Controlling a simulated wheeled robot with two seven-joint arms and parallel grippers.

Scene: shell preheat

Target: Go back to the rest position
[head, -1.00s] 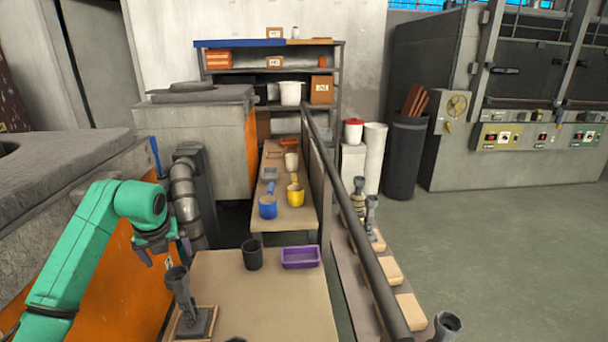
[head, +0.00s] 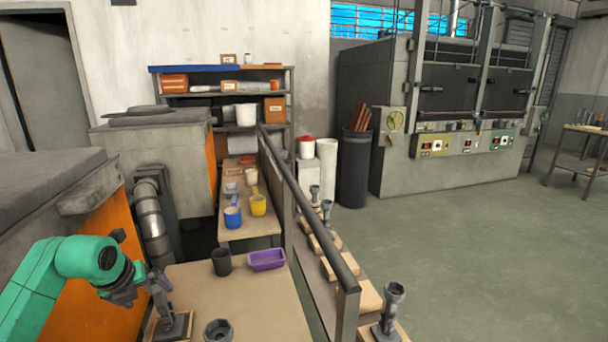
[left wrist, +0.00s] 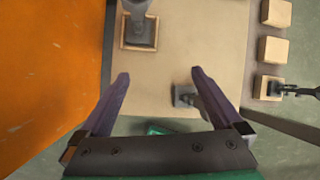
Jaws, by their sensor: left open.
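My left gripper (head: 150,284) is at the lower left in the head view. Its two purple-grey fingers are spread open in the left wrist view (left wrist: 160,82), with nothing held between them. In the head view it overlaps the upper part of a dark metal shell piece on a square base (head: 175,327), set in a wooden frame on the tan bench (head: 240,295). The left wrist view shows that piece in its frame (left wrist: 138,38) beyond the fingertips, and another grey piece (left wrist: 186,96) near the right finger. My right gripper is not in view.
A black cup (head: 221,262) and a purple tray (head: 266,260) stand at the bench's back edge. A dark rail (head: 300,205) runs along the bench's right side, with wooden blocks (head: 341,265) and metal pieces beyond it. An orange-sided furnace block (head: 100,300) is at left. Open floor lies right.

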